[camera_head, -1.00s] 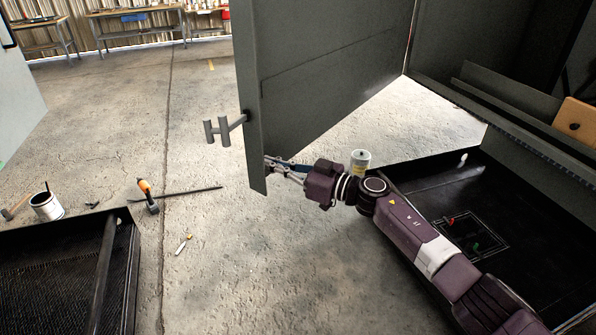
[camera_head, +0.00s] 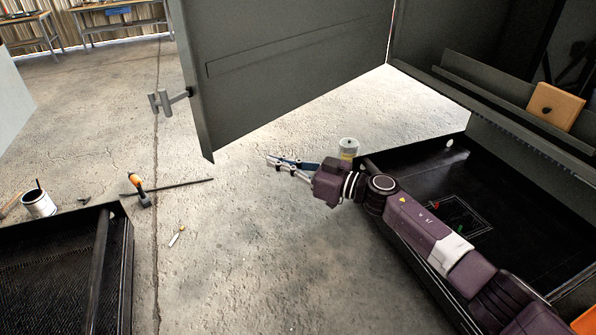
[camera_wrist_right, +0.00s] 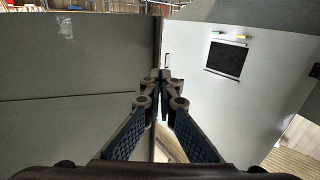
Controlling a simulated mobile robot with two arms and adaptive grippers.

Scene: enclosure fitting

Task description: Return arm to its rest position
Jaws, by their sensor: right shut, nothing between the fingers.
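My right arm (camera_head: 425,235) reaches in from the lower right in the head view. The left gripper is not in view.
A white can (camera_head: 348,147) stands just behind the right gripper. A paint can (camera_head: 39,204), a hammer with an orange grip (camera_head: 140,190) and a rod (camera_head: 180,187) are at the left. A black tray (camera_head: 440,170) lies under my arm.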

